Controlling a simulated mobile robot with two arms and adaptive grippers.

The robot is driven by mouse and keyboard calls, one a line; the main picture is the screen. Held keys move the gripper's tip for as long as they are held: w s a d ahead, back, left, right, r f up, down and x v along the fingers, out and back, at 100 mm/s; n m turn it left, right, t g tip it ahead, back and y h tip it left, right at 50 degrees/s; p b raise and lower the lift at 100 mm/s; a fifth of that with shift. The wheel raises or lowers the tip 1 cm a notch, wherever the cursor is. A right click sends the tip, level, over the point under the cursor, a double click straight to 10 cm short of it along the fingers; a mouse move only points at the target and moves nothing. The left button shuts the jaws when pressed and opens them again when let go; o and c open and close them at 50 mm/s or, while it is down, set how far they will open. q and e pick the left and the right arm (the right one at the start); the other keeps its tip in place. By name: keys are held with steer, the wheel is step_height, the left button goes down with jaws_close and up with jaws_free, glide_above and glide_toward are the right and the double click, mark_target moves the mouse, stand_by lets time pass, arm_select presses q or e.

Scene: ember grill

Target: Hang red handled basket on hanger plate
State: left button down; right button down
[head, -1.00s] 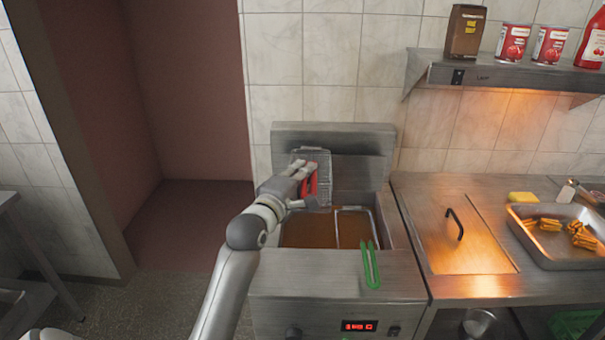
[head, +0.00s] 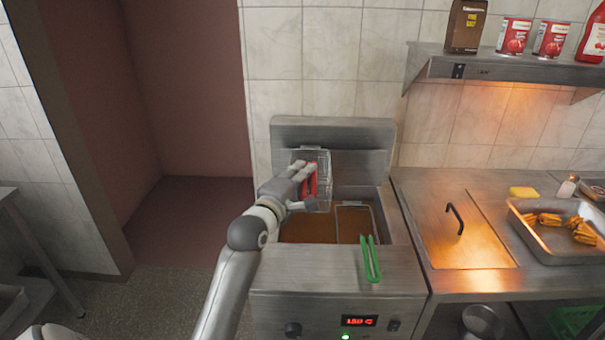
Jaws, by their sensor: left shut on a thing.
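The red handled basket (head: 324,167) is a wire basket, held up at the back of the fryer in front of the steel hanger plate (head: 362,168). My left gripper (head: 308,182) is shut on its red handle (head: 311,181). The basket is above the left side of the oil. Whether it touches or hooks onto the plate I cannot tell; the gripper hides part of it. A second basket with a green handle (head: 371,260) sits in the right side of the fryer.
The fryer (head: 335,283) holds brown oil. To its right is a steel counter with a lidded section (head: 462,235), a yellow sponge (head: 523,192) and a tray of fries (head: 530,235). A shelf (head: 500,68) with cans and bottles hangs above.

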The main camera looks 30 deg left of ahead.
arm_select(q)
steer(key=shift+f+b, duration=0.3)
steer(key=shift+f, duration=0.2)
steer(key=c, duration=1.4)
jaws_free()
steer(key=shift+f, duration=0.15)
steer(key=shift+s, duration=0.15)
steer(key=s, duration=0.4)
steer(key=s+d, duration=0.1)
steer(key=s, duration=0.6)
steer(key=shift+s+d, duration=0.25)
steer(key=shift+s, duration=0.05)
